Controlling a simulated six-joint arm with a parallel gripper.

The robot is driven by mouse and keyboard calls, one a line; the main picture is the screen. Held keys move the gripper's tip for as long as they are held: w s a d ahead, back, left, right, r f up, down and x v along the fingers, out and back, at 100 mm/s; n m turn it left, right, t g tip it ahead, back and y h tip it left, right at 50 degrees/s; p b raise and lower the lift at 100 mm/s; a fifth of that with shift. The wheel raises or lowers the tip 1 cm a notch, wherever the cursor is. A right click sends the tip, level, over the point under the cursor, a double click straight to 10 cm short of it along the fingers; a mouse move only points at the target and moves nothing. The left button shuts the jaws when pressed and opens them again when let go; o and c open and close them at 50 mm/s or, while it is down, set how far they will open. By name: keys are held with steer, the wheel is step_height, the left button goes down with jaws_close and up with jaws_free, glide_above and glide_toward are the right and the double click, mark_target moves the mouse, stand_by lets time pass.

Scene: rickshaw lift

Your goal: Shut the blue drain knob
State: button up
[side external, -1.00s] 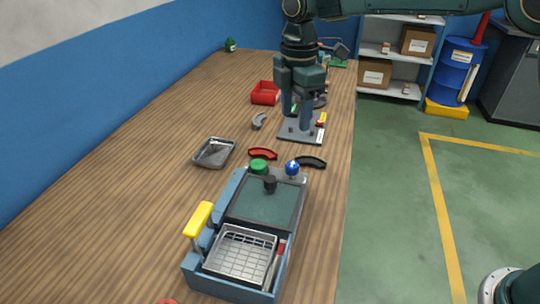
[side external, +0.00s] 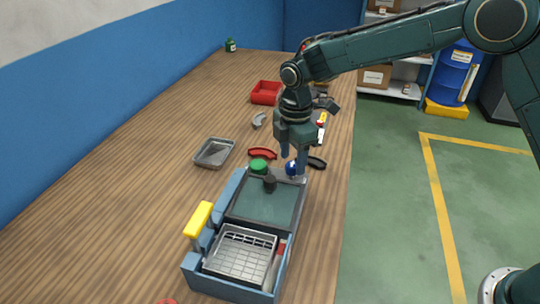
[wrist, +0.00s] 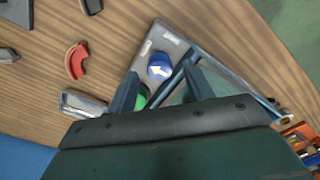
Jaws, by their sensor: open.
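The blue drain knob (side external: 291,168) stands at the far right corner of the blue-grey washer box (side external: 232,198), beside a green knob (side external: 259,165). My gripper (side external: 293,160) is open with its fingers pointing down, right at the blue knob in the side view. In the wrist view the blue knob (wrist: 159,66) lies just beyond the gap between the open fingers (wrist: 163,82). Whether a finger touches it I cannot tell. The green knob (wrist: 142,97) is partly hidden behind a finger. A black knob (side external: 270,183) stands on the dark lid.
A red curved part (side external: 262,153) and a black curved part (side external: 316,162) lie just behind the box. A metal tray (side external: 214,153) is to its left, a red bin (side external: 266,92) further back. A yellow handle (side external: 199,218) rises at the box's left. The wooden table (side external: 130,190) is clear at left.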

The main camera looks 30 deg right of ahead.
steer(key=shift+f, duration=0.8)
steer(key=c, duration=1)
